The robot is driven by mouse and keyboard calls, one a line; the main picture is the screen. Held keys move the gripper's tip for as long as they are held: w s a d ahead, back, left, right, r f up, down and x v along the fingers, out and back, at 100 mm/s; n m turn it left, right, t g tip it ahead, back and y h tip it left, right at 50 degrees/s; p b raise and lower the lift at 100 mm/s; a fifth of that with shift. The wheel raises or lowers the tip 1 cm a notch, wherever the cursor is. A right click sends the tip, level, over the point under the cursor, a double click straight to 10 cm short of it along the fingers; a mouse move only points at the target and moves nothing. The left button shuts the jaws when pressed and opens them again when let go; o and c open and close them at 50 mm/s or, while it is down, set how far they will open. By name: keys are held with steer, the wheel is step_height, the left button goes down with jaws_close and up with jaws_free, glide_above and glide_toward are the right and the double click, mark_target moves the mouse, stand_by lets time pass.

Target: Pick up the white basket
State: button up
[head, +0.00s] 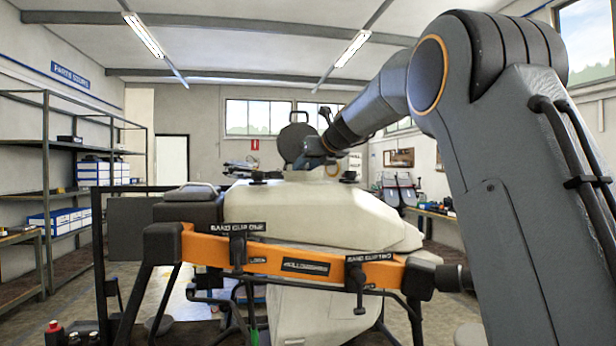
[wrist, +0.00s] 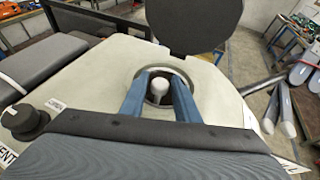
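The white basket (wrist: 158,86) shows in the wrist view as a pale rounded piece inside the round opening of the cream tank (wrist: 95,75). Its lower part is hidden in the dark opening. My gripper (wrist: 158,82) is open, with one blue finger on each side of the pale piece. Small gaps appear between the fingers and it; I cannot tell whether they touch. In the head view my gripper (head: 303,163) is at the top of the tank (head: 300,208), and the basket is hidden.
The round black lid (head: 294,136) stands raised just behind the opening; it also shows in the wrist view (wrist: 195,22). The drone's orange frame bar (head: 290,260) crosses in front of the tank. Metal shelves (head: 46,170) stand at the left.

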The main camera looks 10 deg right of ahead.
jaws_close()
